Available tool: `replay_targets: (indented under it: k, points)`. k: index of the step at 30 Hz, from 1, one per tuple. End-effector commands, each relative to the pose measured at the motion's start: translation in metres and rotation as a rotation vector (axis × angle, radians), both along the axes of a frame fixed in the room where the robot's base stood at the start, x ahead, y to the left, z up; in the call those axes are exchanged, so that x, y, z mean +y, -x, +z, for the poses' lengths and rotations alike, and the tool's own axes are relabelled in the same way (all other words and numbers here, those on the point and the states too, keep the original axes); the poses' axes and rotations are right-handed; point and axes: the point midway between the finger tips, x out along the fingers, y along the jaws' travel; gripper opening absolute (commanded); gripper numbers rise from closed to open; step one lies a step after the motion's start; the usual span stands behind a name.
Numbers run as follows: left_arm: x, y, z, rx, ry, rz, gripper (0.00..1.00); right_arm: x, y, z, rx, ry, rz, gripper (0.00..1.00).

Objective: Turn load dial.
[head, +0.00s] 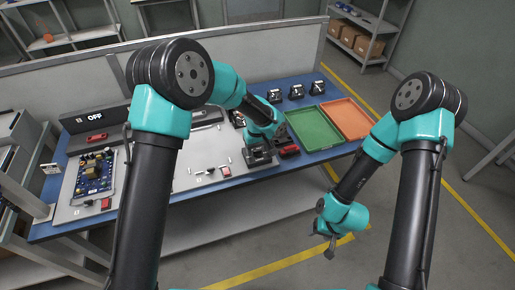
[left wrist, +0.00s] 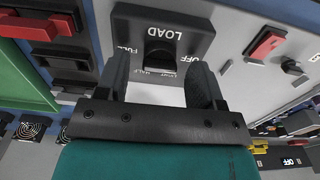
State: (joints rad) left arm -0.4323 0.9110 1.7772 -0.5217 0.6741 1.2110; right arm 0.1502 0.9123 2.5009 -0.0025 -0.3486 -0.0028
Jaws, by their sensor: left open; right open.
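The load dial (left wrist: 160,52) is a round black knob on a dark panel (left wrist: 190,20) marked LOAD, FULL, HALF, LIGHT and OFF in the left wrist view. I cannot tell which mark it points to. My left gripper (left wrist: 160,70) is open, with one finger to each side of the dial and a gap visible around the knob. In the head view my left gripper (head: 262,156) is low over the bench and hides most of the dial panel. My right gripper (head: 328,241) is open and empty, hanging off the bench's front right, over the floor.
A green tray (head: 296,124) and an orange tray (head: 352,111) lie at the bench's right. A red-topped block (head: 289,151) is just right of my left gripper. A circuit board (head: 92,178) lies at the left. Several black units (head: 296,92) line the back.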

Motion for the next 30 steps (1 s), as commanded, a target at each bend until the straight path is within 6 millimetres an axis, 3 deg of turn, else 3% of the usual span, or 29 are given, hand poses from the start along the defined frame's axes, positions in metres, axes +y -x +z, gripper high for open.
replay_targets:
  k: [2,16,30]
  points:
    - [-0.0001,0.0000,0.0002,0.000,0.000,0.000,0.58,0.0000,0.0000,0.0000,0.000,0.000,0.000,0.61]
    - [-0.0002,-0.0002,0.0006,0.000,0.000,0.000,0.13,0.0000,0.0000,0.0000,0.000,0.000,0.000,0.61]
    - [-0.0002,-0.0002,0.0007,-0.001,0.000,-0.077,0.12,0.0000,0.0000,0.0000,0.000,0.000,0.000,0.61]
